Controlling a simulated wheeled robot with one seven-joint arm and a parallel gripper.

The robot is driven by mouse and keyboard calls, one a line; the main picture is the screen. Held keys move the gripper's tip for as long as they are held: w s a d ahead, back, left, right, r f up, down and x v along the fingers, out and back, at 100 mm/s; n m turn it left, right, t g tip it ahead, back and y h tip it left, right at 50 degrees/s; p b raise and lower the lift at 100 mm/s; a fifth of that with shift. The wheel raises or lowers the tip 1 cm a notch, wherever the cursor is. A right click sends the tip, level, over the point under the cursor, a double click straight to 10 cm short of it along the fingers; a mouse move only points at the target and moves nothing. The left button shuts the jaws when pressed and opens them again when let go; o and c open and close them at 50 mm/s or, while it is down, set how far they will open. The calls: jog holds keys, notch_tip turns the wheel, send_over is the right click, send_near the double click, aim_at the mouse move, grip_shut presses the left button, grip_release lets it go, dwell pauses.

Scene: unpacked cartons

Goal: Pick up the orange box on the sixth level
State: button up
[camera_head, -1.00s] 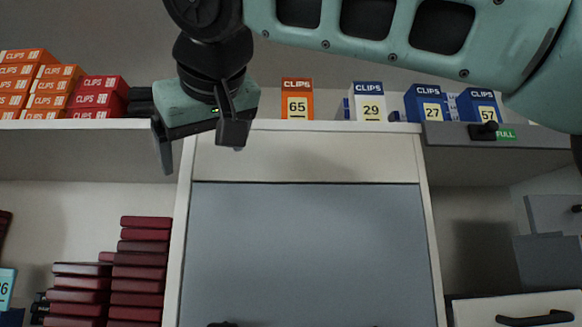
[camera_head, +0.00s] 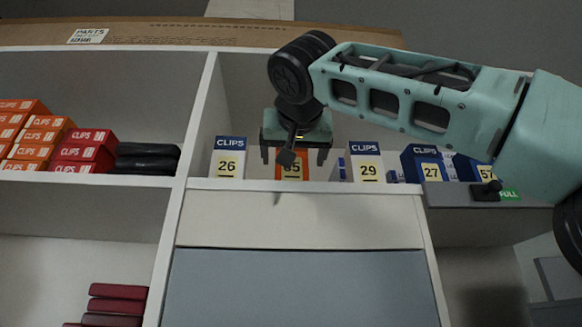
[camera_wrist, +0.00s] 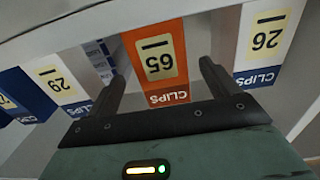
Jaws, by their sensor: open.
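The orange CLIPS box (camera_head: 291,171) with a yellow 65 label stands on the shelf behind my gripper. In the head view my gripper (camera_head: 297,160) is in front of it and hides much of it. In the wrist view the orange box (camera_wrist: 158,62) appears upside down, beyond and between the two spread fingers. My gripper (camera_wrist: 165,88) is open and empty there. I cannot tell whether a finger touches the box.
A white-and-blue box 26 (camera_head: 227,160) stands left of the orange box, and box 29 (camera_head: 364,163) right of it. Blue boxes 27 (camera_head: 424,165) and 57 (camera_head: 470,167) stand farther right. The shelf edge (camera_head: 330,187) runs below. Orange boxes (camera_head: 38,137) are stacked far left.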

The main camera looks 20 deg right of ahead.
aim_at(291, 171)
jog(key=shift+p+x, duration=0.45)
jog(key=shift+x, duration=0.75)
jog(key=p+x, duration=0.4)
jog(key=shift+w+r, duration=0.15)
jog(key=shift+w+d+f, duration=0.15)
jog(key=shift+w+f, duration=0.1)
jog(key=shift+w, duration=0.2)
jog(key=c, duration=1.2)
